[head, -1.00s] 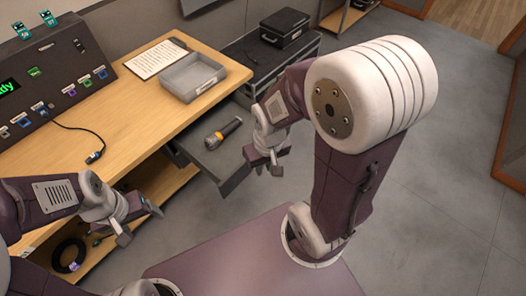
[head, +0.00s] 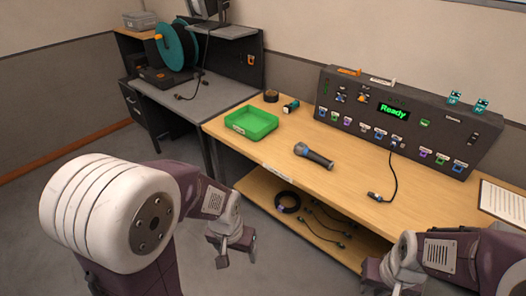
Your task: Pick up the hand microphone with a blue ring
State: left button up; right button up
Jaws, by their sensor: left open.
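A dark hand microphone (head: 315,156) lies on its side on the wooden table, right of the green tray. Its band looks bluish, though it is small in the picture. My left gripper (head: 236,257) is open and empty, in front of the table and lower left of the microphone, well apart from it. My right gripper (head: 378,272) is at the lower right by the table's front edge, partly cut off by the frame; its jaw opening is not clear.
A green tray (head: 251,122), a tape roll (head: 271,96) and a small teal-ended item (head: 291,106) lie nearby. Coiled cables (head: 288,202) lie on the lower shelf.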

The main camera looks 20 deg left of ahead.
aim_at(301, 149)
jog(key=u, duration=0.1)
jog(key=i+j+z, duration=0.25)
jog(key=i+j, duration=0.2)
jog(key=j, duration=0.25)
jog(key=i+j+z, duration=0.15)
jog(key=j, duration=0.25)
jog(key=i+j+z, duration=0.1)
jog(key=i+j, duration=0.2)
jog(key=i+j+z, duration=0.15)
jog(key=j, duration=0.4)
jog(key=i+j+z, duration=0.1)
jog(key=j, duration=0.35)
jog(key=i+j+z, duration=0.15)
jog(key=j, duration=0.3)
jog(key=i+j+z, duration=0.15)
jog(key=j, duration=0.3)
